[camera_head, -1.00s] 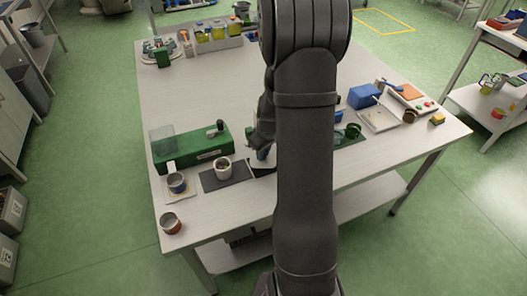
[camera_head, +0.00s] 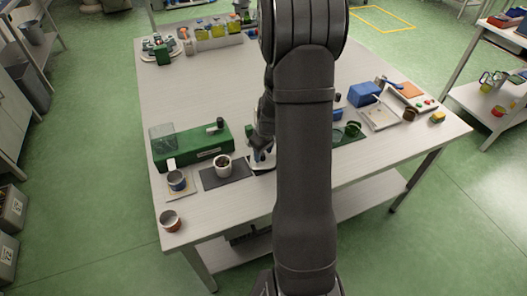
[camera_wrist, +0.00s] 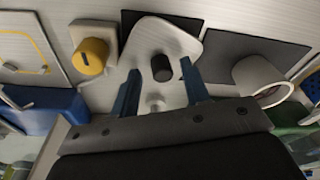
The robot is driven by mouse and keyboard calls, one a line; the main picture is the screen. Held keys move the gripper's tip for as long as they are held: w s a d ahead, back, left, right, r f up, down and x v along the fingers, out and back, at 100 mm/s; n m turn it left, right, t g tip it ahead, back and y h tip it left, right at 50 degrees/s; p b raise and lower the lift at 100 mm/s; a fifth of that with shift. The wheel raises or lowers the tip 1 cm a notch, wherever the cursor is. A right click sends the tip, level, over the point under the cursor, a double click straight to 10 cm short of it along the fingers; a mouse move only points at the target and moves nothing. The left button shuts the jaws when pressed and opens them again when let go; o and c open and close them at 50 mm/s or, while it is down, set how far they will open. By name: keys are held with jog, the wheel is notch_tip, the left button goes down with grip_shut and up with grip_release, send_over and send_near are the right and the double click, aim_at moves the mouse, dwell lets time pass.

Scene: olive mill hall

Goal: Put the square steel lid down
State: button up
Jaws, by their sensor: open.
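The square steel lid (camera_wrist: 180,40) is a pale plate with rounded corners and a black knob (camera_wrist: 161,68). In the wrist view it appears to lie flat at table level, next to the dark mat under the white mug (camera_wrist: 255,72). My gripper (camera_wrist: 162,82) is open, with one blue finger on each side of the knob and gaps between. In the head view my gripper (camera_head: 262,157) is low over the lid (camera_head: 262,171), just right of the mug (camera_head: 223,163). My arm hides part of the lid there.
A green machine (camera_head: 190,146) stands behind the mug. Cups stand at the table's front left. A blue box (camera_head: 364,94) and several small items are at the right. A second dark mat (camera_wrist: 160,20) borders the lid. The table's middle back is clear.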

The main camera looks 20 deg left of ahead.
jog(key=shift+r, duration=0.1)
notch_tip(320, 180, up, 13)
jog(key=d, duration=0.1)
jog(key=shift+s+d, duration=0.35)
jog(key=f, duration=0.4)
jog(key=a+f, duration=0.1)
jog(key=f, duration=0.8)
jog(key=shift+w+a+f, duration=0.2)
jog(key=shift+w+a, duration=0.15)
jog(key=shift+r, duration=0.3)
